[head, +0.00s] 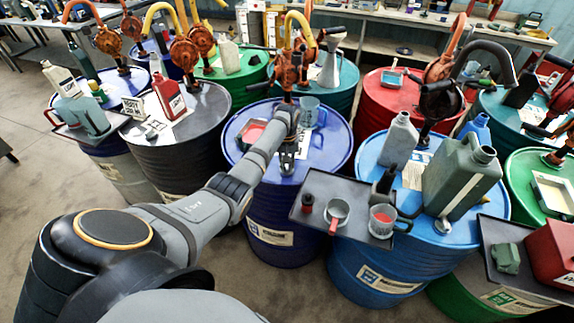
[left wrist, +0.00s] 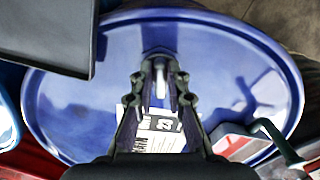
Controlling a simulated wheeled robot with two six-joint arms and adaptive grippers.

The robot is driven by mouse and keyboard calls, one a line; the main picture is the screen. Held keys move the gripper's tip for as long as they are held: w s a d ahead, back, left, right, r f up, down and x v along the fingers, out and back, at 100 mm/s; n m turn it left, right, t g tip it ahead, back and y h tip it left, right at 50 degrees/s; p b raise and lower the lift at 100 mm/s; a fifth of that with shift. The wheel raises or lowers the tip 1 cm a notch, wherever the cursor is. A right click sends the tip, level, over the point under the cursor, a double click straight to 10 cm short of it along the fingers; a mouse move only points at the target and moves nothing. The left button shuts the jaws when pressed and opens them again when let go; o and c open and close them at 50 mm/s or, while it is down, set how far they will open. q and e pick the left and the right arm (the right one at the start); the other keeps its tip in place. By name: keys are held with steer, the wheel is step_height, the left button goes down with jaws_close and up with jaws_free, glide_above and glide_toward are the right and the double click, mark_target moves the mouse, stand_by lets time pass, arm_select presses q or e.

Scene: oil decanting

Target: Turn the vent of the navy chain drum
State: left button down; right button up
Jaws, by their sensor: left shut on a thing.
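The navy drum (head: 335,143) stands in the middle of the head view, and its blue top (left wrist: 65,110) fills much of the left wrist view. My left gripper (head: 288,166) reaches down over the near part of the drum top. In the left wrist view the gripper (left wrist: 160,88) has its fingers around a small metal vent (left wrist: 160,89) near the rim and is shut on it. The fingers hide most of the vent, so its turn angle cannot be told. My right gripper is not in view.
A printed card (left wrist: 163,130) lies there too. A dark tray (head: 312,180) with cups juts from the blue drum (head: 375,255) at right.

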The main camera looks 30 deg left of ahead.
arm_select(q)
steer(key=shift+d+r+n+p, duration=0.1)
steer(key=shift+r+n+p, duration=0.05)
steer(key=shift+n+p, duration=0.5)
steer(key=shift+w+n+p, duration=0.15)
steer(key=shift+n+p, duration=0.8)
steer(key=shift+n, duration=0.2)
steer(key=n+p, duration=0.1)
steer(key=n, duration=0.3)
steer(key=shift+w+d+n+p, duration=0.1)
steer(key=shift+w+n+p, duration=0.1)
steer(key=shift+n+p, duration=0.15)
steer(key=n, duration=0.4)
steer(key=shift+w+n+p, duration=0.25)
steer(key=shift+p, duration=0.1)
steer(key=n, duration=0.4)
steer(key=shift+w+n, duration=0.2)
steer(key=shift+n, duration=0.5)
steer(key=c, duration=1.3)
jaws_free()
